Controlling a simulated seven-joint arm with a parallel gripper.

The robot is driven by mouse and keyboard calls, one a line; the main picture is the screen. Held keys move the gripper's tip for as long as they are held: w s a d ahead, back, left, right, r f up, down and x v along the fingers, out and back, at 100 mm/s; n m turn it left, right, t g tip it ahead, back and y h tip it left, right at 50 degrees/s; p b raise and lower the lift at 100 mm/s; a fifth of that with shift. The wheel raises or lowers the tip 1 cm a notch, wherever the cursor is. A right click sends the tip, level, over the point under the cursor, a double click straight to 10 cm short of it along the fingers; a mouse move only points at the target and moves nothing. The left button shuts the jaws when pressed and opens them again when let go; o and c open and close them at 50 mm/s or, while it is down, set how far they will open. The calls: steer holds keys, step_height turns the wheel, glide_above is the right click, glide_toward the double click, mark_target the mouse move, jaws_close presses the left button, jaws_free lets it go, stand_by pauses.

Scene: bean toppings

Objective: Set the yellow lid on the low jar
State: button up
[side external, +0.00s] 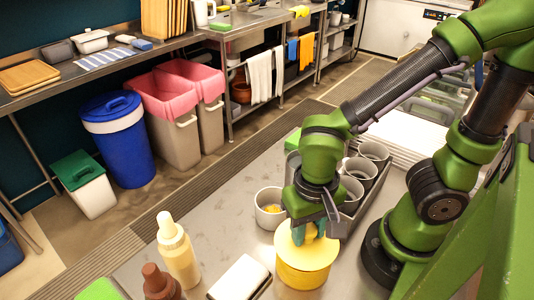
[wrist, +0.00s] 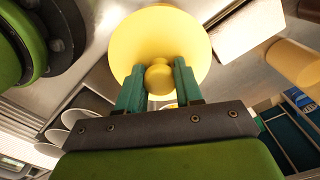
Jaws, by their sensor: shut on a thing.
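The yellow lid (side external: 292,254) is a wide disc with a round knob; in the wrist view its disc (wrist: 160,35) fills the top centre. My gripper (side external: 308,234) is shut on the lid's knob, with teal fingers on either side of it; the wrist view shows my gripper (wrist: 158,80) close up. A low yellow cylinder, seemingly the low jar (side external: 300,278), stands directly under the lid in the side view. The lid looks about level over it. I cannot tell whether they touch. In the wrist view the lid hides the jar.
A white bowl (side external: 268,217) with yellow contents stands just behind the lid. A rack of metal cups (side external: 352,190) is to the right. A cream bottle (side external: 177,254), a brown bottle (side external: 160,284) and a white block (side external: 240,278) stand left. The counter between bottles and bowl is clear.

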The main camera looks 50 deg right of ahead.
steer(key=shift+f, duration=0.65)
stand_by(0.3)
steer(key=o, duration=1.4)
steer(key=shift+r, duration=0.15)
steer(key=shift+r, duration=2.9)
